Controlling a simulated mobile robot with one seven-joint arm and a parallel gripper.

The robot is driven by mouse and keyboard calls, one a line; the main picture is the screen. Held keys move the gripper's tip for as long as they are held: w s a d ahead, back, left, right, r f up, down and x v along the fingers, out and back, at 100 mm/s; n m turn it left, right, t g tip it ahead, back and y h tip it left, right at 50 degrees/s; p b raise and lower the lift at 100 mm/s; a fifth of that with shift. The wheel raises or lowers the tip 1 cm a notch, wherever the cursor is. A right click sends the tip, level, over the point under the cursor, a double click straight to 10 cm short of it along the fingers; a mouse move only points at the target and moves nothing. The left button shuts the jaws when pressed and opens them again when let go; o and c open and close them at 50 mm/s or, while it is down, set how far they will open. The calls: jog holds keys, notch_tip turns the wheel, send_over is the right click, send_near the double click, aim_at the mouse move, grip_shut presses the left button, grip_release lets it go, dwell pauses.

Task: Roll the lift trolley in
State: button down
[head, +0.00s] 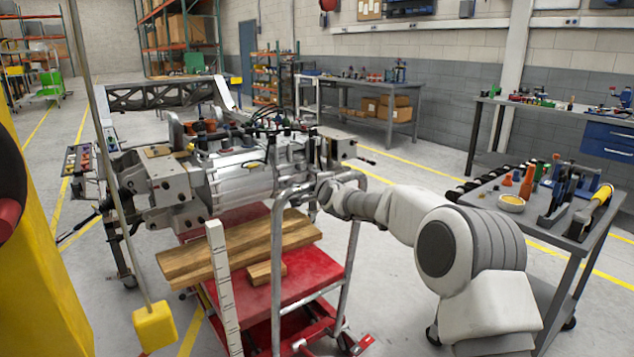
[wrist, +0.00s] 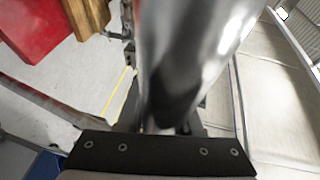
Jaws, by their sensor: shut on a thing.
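The lift trolley has a red platform (head: 302,283) and a grey tubular push handle (head: 277,265) on the near side. Wooden boards (head: 240,248) and a small wood block (head: 266,272) lie on its platform. The chassis assembly (head: 225,178) with a silver cylindrical body stands just behind and above the platform. My gripper (head: 330,190) is at the top of the handle, on its right part. In the wrist view a shiny metal tube (wrist: 185,60) runs between the jaws, and my gripper (wrist: 165,135) is shut on it. The fingertips are largely hidden.
A tool cart (head: 545,205) with small parts stands to the right, close to my arm. A yellow block (head: 155,326) hangs from a pole at the left front, near a white graduated post (head: 222,280). A workbench (head: 365,85) stands behind. Open floor lies between the trolley and tool cart.

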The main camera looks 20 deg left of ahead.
jog(key=shift+s+a+r, duration=0.2)
jog(key=shift+a+r, duration=0.25)
jog(key=shift+r, duration=0.15)
jog(key=c, duration=0.8)
grip_release()
jog(key=shift+s+r, duration=0.1)
jog(key=shift+o, duration=1.1)
jog(key=shift+d+f, duration=0.15)
jog(key=shift+f, duration=0.1)
jog(key=v, duration=1.7)
jog(key=shift+d+p, duration=0.2)
jog(key=shift+p, duration=0.25)
jog(key=shift+s+f, duration=0.1)
jog(key=shift+s, duration=0.05)
